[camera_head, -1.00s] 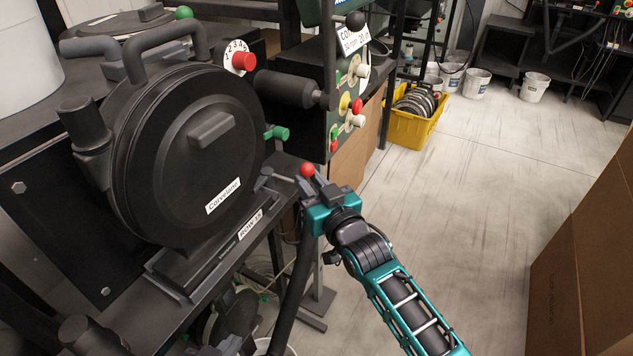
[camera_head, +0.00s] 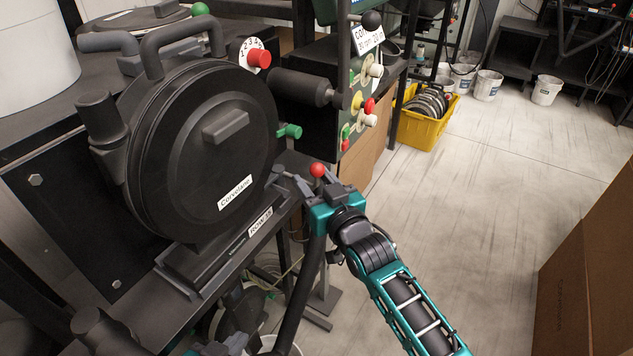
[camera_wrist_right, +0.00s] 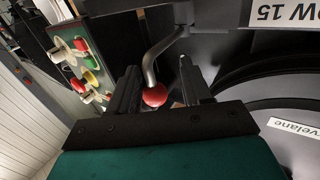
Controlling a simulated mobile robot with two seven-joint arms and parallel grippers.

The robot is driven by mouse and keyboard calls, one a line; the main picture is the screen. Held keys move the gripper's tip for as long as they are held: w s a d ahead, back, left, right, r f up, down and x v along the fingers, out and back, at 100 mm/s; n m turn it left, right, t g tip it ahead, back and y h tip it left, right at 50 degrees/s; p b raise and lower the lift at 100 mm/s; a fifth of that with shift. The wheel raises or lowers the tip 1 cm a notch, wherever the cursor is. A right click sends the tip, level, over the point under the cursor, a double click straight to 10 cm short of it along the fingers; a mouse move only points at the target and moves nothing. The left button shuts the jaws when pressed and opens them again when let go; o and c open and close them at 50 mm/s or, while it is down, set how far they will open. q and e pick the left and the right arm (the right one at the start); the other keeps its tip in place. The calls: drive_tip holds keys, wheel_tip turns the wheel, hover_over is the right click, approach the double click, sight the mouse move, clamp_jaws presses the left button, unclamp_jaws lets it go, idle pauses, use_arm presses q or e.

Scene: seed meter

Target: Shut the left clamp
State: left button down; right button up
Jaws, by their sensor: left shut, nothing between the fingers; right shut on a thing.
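A clamp lever with a red ball knob (camera_head: 317,170) and a grey bent rod sits at the lower right of the round black seed meter (camera_head: 205,150). My right gripper (camera_head: 313,188) is at this lever, shut on it. In the right wrist view the red ball (camera_wrist_right: 155,96) lies between the two dark fingers, and the rod rises from it to the dark bracket. Only a teal piece of my left gripper (camera_head: 222,347) shows at the bottom edge; its fingers are hard to make out. I cannot tell whether the clamp is fully closed.
A red dial knob (camera_head: 259,58) and a green knob (camera_head: 290,131) stick out beside the meter. A panel with several coloured knobs (camera_head: 362,100) is behind the gripper. A yellow crate (camera_head: 425,125) and white buckets stand on the floor. A brown box (camera_head: 590,285) is at right.

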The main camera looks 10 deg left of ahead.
drive_tip(key=shift+s+a+r, duration=0.1)
drive_tip(key=shift+a+r, duration=0.2)
drive_tip(key=shift+r, duration=0.25)
drive_tip(key=f+v, duration=0.1)
drive_tip(key=v, duration=1.2)
drive_tip(key=shift+d+p, duration=0.25)
drive_tip(key=shift+p, duration=0.15)
drive_tip(key=shift+f, duration=0.1)
